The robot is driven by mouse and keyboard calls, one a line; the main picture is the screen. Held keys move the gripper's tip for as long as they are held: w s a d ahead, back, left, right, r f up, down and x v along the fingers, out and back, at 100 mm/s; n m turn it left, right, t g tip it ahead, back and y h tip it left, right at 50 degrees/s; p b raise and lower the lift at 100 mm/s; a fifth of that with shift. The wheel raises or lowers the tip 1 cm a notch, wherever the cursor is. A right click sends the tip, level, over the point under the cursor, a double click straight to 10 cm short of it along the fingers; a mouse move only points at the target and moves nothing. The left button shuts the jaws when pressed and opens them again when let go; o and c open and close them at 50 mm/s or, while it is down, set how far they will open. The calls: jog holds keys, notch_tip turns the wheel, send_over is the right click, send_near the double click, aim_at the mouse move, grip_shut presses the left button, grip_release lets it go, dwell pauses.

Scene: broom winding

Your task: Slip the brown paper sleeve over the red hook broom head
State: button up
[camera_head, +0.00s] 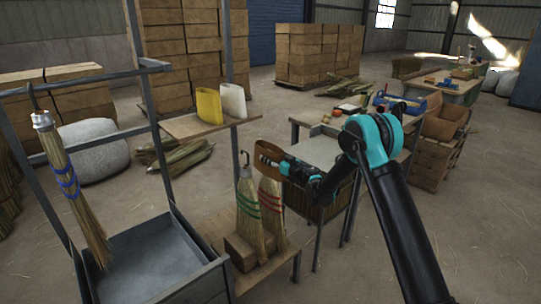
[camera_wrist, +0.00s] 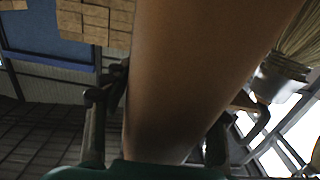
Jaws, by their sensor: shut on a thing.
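My gripper (camera_head: 283,166) is shut on the brown paper sleeve (camera_head: 267,155). In the wrist view the sleeve (camera_wrist: 190,75) fills the middle, between my gripper's fingers (camera_wrist: 155,135). In the head view the sleeve stands at the top of the red-banded broom head (camera_head: 271,205), hiding its hook. I cannot tell whether the sleeve is around that top or only in front of it. The red broom head stands upright on a wooden block beside a green-banded broom head (camera_head: 247,205), whose hook shows.
A yellow sleeve (camera_head: 209,106) and a white sleeve (camera_head: 233,100) stand on a wooden shelf (camera_head: 185,127). A blue-banded broom (camera_head: 67,185) hangs over a grey tray (camera_head: 150,262) at the left. A workbench (camera_head: 318,150) is close behind my gripper.

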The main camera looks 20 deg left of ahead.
aim_at(270, 184)
jog(key=shift+f, duration=1.2)
jog(key=shift+f, duration=0.1)
jog(key=shift+f, duration=6.4)
jog(key=shift+f, duration=0.1)
jog(key=shift+f, duration=4.25)
